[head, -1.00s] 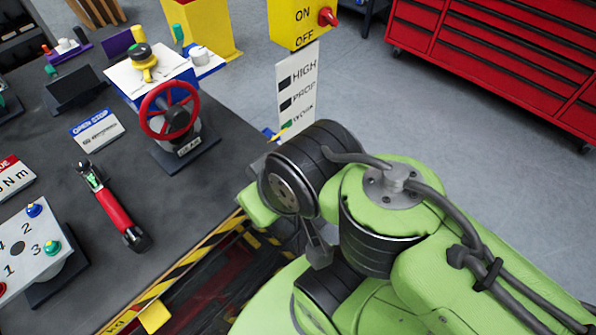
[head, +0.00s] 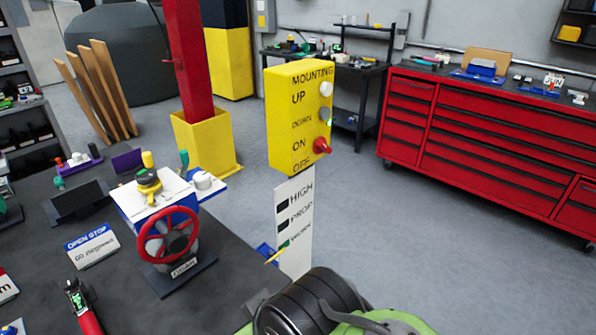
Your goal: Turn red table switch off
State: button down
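The red switch (head: 322,146) sticks out of the right side of a yellow control box (head: 285,120), beside the ON and OFF labels. A white button (head: 326,89) and a grey button (head: 324,114) sit above it, by the MOUNTING UP and DOWN labels. The box stands above a white panel (head: 296,215) marked HIGH, PROP and WORK. My green and black arm shows at the bottom middle, below the panel. My gripper is not in view.
The dark table (head: 110,290) at left carries a valve with a red handwheel (head: 168,236) and an OPEN STOP sign (head: 91,246). A yellow-based red post (head: 207,145) stands behind. A red tool cabinet (head: 480,140) is at right. Grey floor between is clear.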

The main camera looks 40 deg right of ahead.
aim_at(320, 145)
jog(key=z, duration=1.4)
jog(key=i+l+u, duration=0.1)
jog(key=u, duration=0.3)
jog(key=l+u, duration=0.2)
jog(key=u, duration=0.15)
jog(key=l+u, duration=0.2)
jog(key=u, duration=0.2)
jog(key=i+l+u, duration=0.1)
jog(key=u, duration=0.25)
jog(key=k+l, duration=0.05)
jog(key=l, duration=0.05)
